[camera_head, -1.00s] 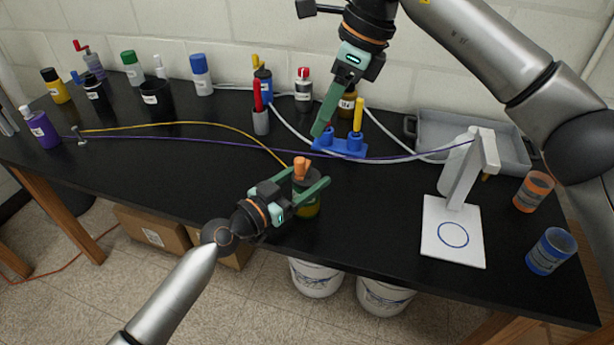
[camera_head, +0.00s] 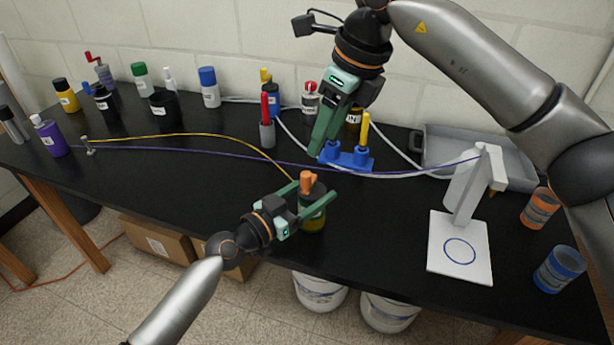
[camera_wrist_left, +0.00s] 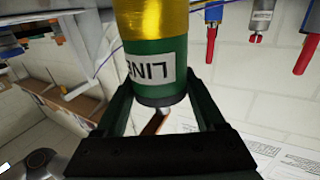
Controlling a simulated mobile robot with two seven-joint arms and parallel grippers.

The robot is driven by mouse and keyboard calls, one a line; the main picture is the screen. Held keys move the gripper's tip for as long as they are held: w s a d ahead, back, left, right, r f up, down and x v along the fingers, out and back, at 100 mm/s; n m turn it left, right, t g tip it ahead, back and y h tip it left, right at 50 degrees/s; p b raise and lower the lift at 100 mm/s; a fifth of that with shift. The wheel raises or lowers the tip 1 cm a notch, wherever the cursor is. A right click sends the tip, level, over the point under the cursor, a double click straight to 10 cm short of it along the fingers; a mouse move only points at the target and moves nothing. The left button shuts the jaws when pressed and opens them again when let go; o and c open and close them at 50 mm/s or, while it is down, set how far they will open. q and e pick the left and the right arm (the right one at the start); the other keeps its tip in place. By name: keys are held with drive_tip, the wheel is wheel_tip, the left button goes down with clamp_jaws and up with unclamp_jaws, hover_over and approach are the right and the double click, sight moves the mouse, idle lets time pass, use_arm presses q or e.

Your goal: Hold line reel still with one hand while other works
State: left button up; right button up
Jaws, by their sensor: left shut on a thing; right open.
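The line reel (camera_head: 312,217) stands on the black bench near its front edge, with an orange knob on top. The left wrist view shows its yellow winding and green body (camera_wrist_left: 155,72) with a label partly reading LINE. My left gripper (camera_head: 315,193) is shut on the reel, one finger on each side. A yellow line (camera_head: 220,136) runs from the reel to a small metal post (camera_head: 88,146) at the left. My right gripper (camera_head: 320,145) is open and pointing down, at the left end of a blue holder (camera_head: 350,158) with a yellow-handled tool (camera_head: 364,132).
A purple line (camera_head: 220,157) crosses the bench to a white stand (camera_head: 468,185) on the right. Several bottles line the back. A red-handled tool in a grey cup (camera_head: 267,134), a grey tray (camera_head: 450,150) and orange and blue jars stand around. The bench left of the reel is clear.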

sight(306, 173)
drive_tip(key=a+f+m, duration=0.1)
drive_tip(key=f+m, duration=0.1)
drive_tip(key=f, duration=0.1)
drive_tip(key=w+a+f+m+t, duration=0.1)
drive_tip(key=f+m, duration=0.1)
drive_tip(key=f, duration=0.2)
drive_tip(key=w+a+f+m+t, duration=0.1)
drive_tip(key=f+m, duration=0.1)
drive_tip(key=f, duration=0.1)
drive_tip(key=shift+w+a+f+h, duration=0.1)
drive_tip(key=shift+f+h, duration=0.05)
drive_tip(key=shift+h, duration=0.25)
clamp_jaws()
idle(0.5)
